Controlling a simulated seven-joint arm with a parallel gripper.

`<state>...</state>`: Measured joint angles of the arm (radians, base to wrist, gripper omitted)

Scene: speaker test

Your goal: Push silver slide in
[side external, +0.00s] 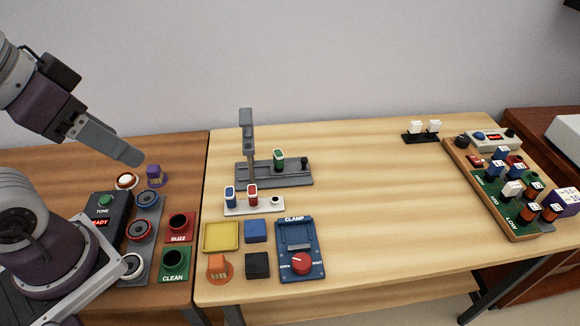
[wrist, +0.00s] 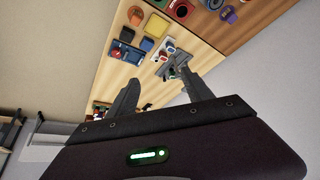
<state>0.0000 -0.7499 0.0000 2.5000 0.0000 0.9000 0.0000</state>
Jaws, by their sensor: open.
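My gripper (side external: 133,156) hangs in the air at the left of the side view, above the brown table part and away from the fixtures. In the wrist view its two fingers (wrist: 161,80) are spread with nothing held between them. A grey metal fixture (side external: 243,181) with a tall upright post and a flat base stands on the light table; it also shows in the wrist view (wrist: 176,69). I cannot tell for certain which part is the silver slide. My gripper touches none of these.
A rack with blue and red pieces (side external: 253,206) and a blue clamp unit (side external: 300,268) stand in front of the grey fixture. A tone box (side external: 106,215) is at the left. A crowded wooden board (side external: 494,192) is at the right. The middle of the light table is clear.

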